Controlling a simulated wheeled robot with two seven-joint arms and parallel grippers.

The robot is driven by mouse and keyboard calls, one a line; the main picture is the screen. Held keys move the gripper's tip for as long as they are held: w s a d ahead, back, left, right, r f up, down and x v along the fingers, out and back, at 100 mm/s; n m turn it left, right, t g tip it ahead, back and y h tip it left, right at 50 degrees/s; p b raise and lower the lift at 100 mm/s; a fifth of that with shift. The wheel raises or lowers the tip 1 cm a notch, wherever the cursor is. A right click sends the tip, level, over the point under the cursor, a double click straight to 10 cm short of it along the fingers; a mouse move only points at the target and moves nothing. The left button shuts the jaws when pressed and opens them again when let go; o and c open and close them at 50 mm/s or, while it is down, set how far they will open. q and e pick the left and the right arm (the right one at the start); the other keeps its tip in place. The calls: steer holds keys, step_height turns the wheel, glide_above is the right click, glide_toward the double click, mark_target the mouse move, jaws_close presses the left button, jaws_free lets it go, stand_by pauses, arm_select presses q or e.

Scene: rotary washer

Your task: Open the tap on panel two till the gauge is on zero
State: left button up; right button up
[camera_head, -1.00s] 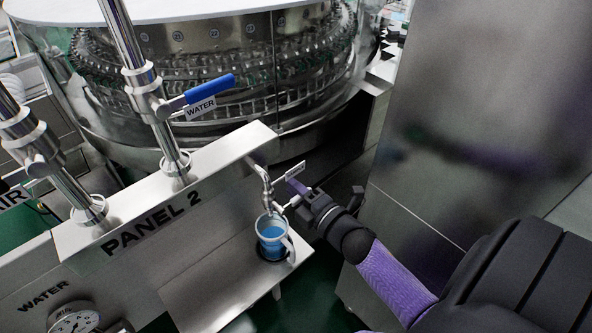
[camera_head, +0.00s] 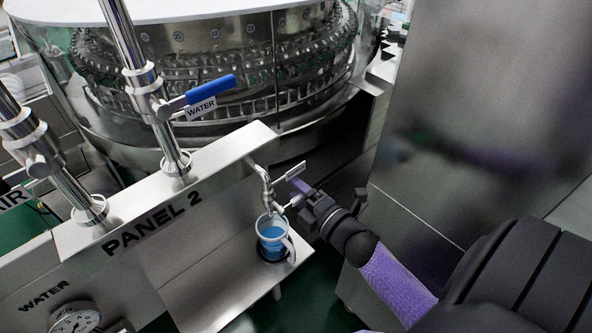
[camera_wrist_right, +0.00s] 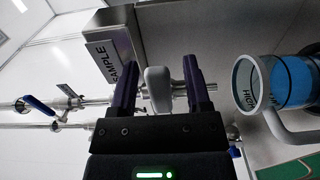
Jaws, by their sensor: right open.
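The steel tap (camera_head: 265,183) sticks out from the panel marked PANEL 2 (camera_head: 150,227). A small plate is on it, reading SAMPLE (camera_wrist_right: 113,62) in the right wrist view. My right gripper (camera_head: 297,195) is at the tap's right side. In the right wrist view, its two purple fingers (camera_wrist_right: 161,82) are open, one on each side of the tap's pale grey handle (camera_wrist_right: 158,90). I cannot tell whether they touch it. The round gauge (camera_head: 75,323) is at the lower left, cut by the picture's edge; its reading is too small to tell. My left gripper is not in view.
A clear cup (camera_head: 287,246) with blue liquid stands under the tap on a steel shelf (camera_head: 215,290), close to my right gripper. A large steel cabinet (camera_head: 480,110) is at the right.

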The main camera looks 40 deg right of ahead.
steer(key=s, duration=0.9)
steer(key=shift+d+p, duration=0.3)
steer(key=shift+d, duration=0.05)
steer(key=shift+s, duration=0.1)
